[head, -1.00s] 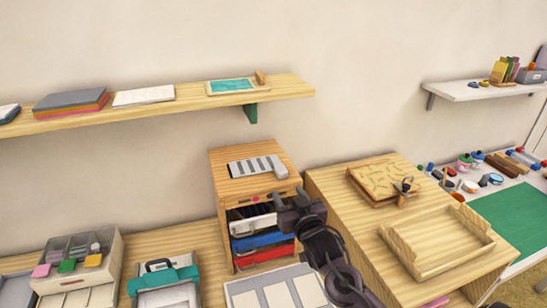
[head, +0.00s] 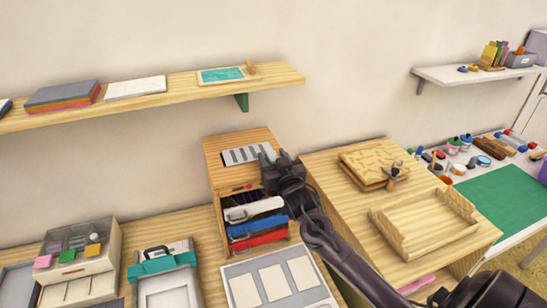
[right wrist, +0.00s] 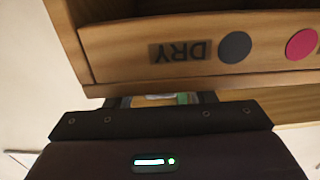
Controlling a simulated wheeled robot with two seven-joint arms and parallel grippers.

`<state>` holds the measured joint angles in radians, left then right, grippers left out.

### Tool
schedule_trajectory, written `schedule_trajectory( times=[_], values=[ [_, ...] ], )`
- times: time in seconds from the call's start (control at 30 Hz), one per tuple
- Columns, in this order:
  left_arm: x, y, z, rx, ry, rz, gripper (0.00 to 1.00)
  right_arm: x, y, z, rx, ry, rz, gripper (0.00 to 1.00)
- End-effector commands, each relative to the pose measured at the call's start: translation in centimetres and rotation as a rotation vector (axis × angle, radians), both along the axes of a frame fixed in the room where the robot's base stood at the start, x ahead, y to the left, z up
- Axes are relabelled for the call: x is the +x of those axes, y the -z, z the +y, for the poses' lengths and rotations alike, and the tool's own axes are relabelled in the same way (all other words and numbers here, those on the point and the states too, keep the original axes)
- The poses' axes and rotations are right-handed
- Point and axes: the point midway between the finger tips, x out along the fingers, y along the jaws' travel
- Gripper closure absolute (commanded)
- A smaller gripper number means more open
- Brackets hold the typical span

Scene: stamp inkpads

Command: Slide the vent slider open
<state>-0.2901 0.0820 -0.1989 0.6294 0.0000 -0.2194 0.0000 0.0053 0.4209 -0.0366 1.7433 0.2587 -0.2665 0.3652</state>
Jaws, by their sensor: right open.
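The vent slider is a grey slatted plate (head: 245,154) on top of the wooden cabinet (head: 218,178). Its right end is partly covered by my right gripper (head: 275,157) in the head view. My right gripper is open and empty, at the right side of the cabinet top, close to the plate's right end. I cannot tell whether it touches the plate. In the right wrist view, its fingers (right wrist: 160,99) are spread below a wooden face (right wrist: 120,50) with an upside-down DRY label, a dark dot and a pink dot. My left gripper is out of view.
The cabinet's open front holds white, blue and red items (head: 258,238). A long wall shelf (head: 190,98) hangs above it. A wooden table with an open tray (head: 400,245) stands to the right. A grey-framed panel (head: 240,290) lies in front.

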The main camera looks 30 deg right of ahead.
Motion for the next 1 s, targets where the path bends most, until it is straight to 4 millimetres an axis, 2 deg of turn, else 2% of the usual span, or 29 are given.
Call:
schedule_trajectory(
  times=[0.07, 0.43, 0.6, 0.83, 1.0],
  values=[
    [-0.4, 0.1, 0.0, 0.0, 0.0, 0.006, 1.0, 0.0, 0.0, 0.0, 0.0, 0.0, 0.0, 0.52],
    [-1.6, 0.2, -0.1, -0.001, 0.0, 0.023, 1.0, 0.0, 0.0, 0.0, 0.0, 0.0, 0.001, 1.0],
    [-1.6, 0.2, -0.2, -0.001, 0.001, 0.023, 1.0, 0.0, 0.1, 0.1, 0.001, 0.0, 0.001, 1.0],
    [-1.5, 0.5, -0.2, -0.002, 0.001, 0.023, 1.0, 0.8, 0.1, 3.4, 0.005, -0.001, 0.0, 1.0],
    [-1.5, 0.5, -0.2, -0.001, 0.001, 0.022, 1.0, 0.9, 0.1, 4.1, 0.002, 0.0, 0.003, 1.0]
  ],
)
